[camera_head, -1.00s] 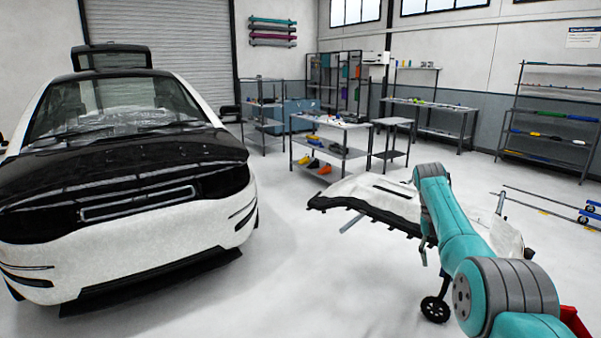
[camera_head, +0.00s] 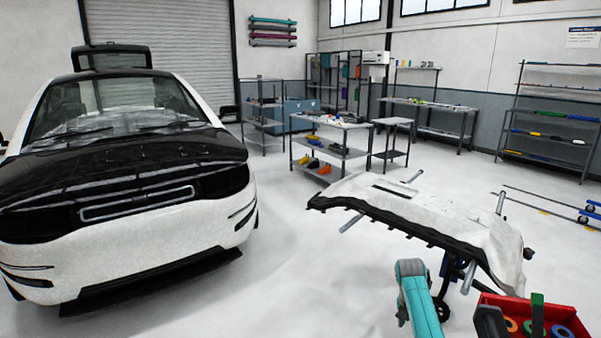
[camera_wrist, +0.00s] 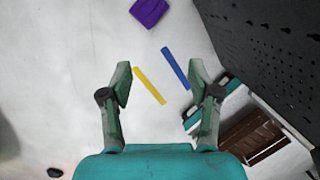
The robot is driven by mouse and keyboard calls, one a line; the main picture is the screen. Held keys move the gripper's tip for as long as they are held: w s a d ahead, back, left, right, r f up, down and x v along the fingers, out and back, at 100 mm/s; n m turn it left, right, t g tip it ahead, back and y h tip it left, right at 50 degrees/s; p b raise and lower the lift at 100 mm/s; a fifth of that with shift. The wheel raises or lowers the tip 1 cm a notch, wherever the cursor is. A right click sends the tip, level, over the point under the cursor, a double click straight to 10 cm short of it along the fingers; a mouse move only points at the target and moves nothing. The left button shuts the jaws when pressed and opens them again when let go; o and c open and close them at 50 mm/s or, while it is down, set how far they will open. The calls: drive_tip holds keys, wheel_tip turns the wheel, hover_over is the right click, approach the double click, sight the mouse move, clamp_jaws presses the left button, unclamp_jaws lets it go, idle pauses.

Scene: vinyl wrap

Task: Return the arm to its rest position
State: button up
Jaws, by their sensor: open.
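In the wrist view my gripper (camera_wrist: 161,80) is open, its two teal fingers spread wide with nothing between them. In the head view the gripper itself is out of sight. Only a teal and grey piece of my arm (camera_head: 413,297) shows at the bottom, right of centre, in front of the bumper stand.
A white bumper (camera_head: 440,215) rests on a wheeled stand. A red bin (camera_head: 575,322) with coloured rings is at bottom right. The white car (camera_head: 120,255) stands left, with clear floor between. The wrist view shows yellow (camera_wrist: 149,86) and blue (camera_wrist: 175,68) strips and a dark perforated panel (camera_wrist: 270,60).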

drive_tip(key=s+a+f+m+t, duration=0.25)
drive_tip(key=s+f, duration=0.35)
drive_tip(key=f, duration=0.4)
drive_tip(key=s+a+f+m+t, duration=0.1)
drive_tip(key=s+a+f+m, duration=0.2)
drive_tip(key=s+f, duration=0.45)
drive_tip(key=s+a+f+m+t+y, duration=0.1)
drive_tip(key=s+a+f+m+t, duration=0.2)
drive_tip(key=s, duration=0.6)
drive_tip(key=s+a+f+m+t, duration=0.15)
drive_tip(key=s+f+m, duration=0.25)
drive_tip(key=s, duration=0.5)
drive_tip(key=s+a+r+m+t, duration=0.1)
drive_tip(key=s+a+r+m, duration=0.15)
drive_tip(key=s+r, duration=0.55)
drive_tip(key=s+a+r+m+t, duration=0.2)
drive_tip(key=s+r+m, duration=0.15)
drive_tip(key=s, duration=0.85)
drive_tip(key=s+r+m+t, duration=0.1)
drive_tip(key=s+r, duration=0.3)
drive_tip(key=r, duration=0.4)
drive_tip(key=s+r+m+t+y, duration=0.1)
drive_tip(key=s+r+m, duration=0.3)
drive_tip(key=r, duration=0.4)
drive_tip(key=s+a+r+m+t, duration=0.1)
drive_tip(key=s+r+m, duration=0.2)
drive_tip(key=s+r, duration=0.2)
wheel_tip(320, 180, up, 3)
